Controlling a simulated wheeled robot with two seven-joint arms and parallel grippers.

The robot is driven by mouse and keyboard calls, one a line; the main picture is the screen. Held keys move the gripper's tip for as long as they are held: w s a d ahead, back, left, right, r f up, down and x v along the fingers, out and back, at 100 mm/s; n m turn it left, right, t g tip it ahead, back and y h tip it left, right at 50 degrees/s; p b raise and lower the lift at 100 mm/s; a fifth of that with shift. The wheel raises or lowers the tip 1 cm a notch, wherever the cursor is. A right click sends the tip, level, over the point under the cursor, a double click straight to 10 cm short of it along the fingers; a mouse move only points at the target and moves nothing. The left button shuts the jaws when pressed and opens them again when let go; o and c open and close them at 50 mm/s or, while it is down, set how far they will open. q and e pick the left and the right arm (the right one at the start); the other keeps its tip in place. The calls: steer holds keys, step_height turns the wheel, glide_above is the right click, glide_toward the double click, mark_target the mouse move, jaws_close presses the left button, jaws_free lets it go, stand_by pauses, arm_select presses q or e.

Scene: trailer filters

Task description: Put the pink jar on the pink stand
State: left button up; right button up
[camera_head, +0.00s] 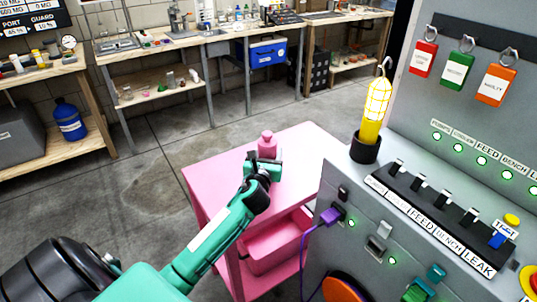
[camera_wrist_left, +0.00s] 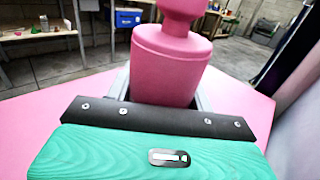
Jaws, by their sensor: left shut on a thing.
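The pink jar (camera_head: 267,143) has a narrow neck and a knob-like top, and stands upright at the pink stand (camera_head: 215,175). It also shows in the left wrist view (camera_wrist_left: 168,62), upright between my fingers, its lower end hidden by the gripper. My left gripper (camera_head: 266,157) is shut on the jar's body, above the stand's flat top. The stand's top also fills both sides of the left wrist view (camera_wrist_left: 50,90). I cannot tell whether the jar's base touches the top. My right gripper is in neither view.
A grey control panel (camera_head: 340,260) with switches stands right of the stand, with a yellow work lamp (camera_head: 376,105) in a black holder. A purple plug (camera_head: 330,216) and cable hang on its front. The stand has an open pink drawer (camera_head: 275,245). Workbenches line the back wall.

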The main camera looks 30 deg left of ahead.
arm_select(q)
steer(key=shift+f, duration=0.1)
steer(key=o, duration=1)
steer(key=v, duration=1.1)
steer(key=shift+s+d, duration=0.2)
steer(key=shift+s, duration=0.25)
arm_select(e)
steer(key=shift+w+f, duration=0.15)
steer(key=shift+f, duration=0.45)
